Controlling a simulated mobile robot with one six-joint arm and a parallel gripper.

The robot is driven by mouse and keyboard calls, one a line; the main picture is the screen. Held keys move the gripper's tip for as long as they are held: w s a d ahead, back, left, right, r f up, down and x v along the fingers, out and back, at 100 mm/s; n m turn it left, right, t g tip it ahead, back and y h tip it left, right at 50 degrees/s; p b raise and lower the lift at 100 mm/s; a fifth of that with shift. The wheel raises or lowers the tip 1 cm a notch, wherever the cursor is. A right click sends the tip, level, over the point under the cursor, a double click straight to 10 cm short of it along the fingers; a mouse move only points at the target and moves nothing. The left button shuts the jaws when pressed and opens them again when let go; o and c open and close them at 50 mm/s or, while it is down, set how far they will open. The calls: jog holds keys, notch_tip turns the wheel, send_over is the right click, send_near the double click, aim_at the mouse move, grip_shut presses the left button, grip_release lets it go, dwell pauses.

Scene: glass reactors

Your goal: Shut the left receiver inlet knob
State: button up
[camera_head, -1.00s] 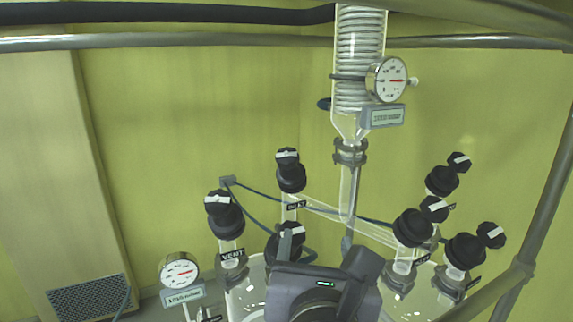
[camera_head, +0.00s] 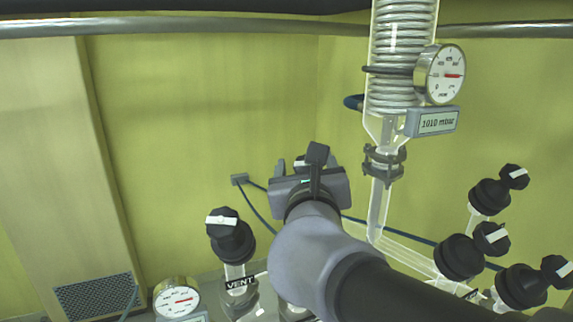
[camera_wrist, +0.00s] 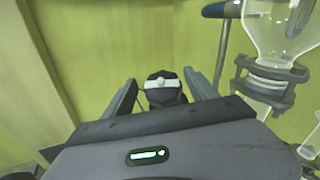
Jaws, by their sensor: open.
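The left receiver inlet knob (camera_wrist: 165,88) is black with a white bar across its top. In the wrist view it stands between my two open fingers, with a gap on each side. The bar lies roughly crosswise in that view. My gripper (camera_wrist: 160,78) is open and holds nothing. In the head view my gripper (camera_head: 307,166) is seen from behind, below and left of the glass coil, and my arm and gripper hide the inlet knob.
The vent knob (camera_head: 229,234) stands to the left, with a dial gauge (camera_head: 177,299) below it. The coil condenser (camera_head: 402,60) with its pressure gauge (camera_head: 441,74) is at upper right. Several black knobs (camera_head: 459,257) stand at right. A clamped glass flange (camera_wrist: 268,84) is close right of my fingers.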

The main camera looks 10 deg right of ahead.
jog(key=shift+x, duration=0.95)
jog(key=shift+w+d+r, duration=0.1)
jog(key=shift+w+d, duration=0.05)
jog(key=shift+w, duration=0.2)
jog(key=shift+s, duration=0.1)
jog(key=c, duration=1.4)
jog(key=shift+m+h, duration=0.3)
jog(key=m+h, duration=0.1)
jog(key=m, duration=0.1)
jog(key=m+g+h, duration=0.1)
jog(key=h, duration=0.1)
jog(key=m+h, duration=0.2)
jog(key=shift+s+d+m+g, duration=0.15)
jog(key=shift+d+m+g, duration=0.15)
jog(key=shift+d+g, duration=0.1)
jog(key=shift+s+d+m+g+h+p, duration=0.15)
jog(key=shift+m+g+h+p, duration=0.1)
jog(key=shift+m+g+h, duration=0.75)
jog(key=shift+s+d+m+g+h+p, duration=0.15)
jog(key=shift+m+g+h, duration=0.45)
jog(key=shift+m, duration=0.7)
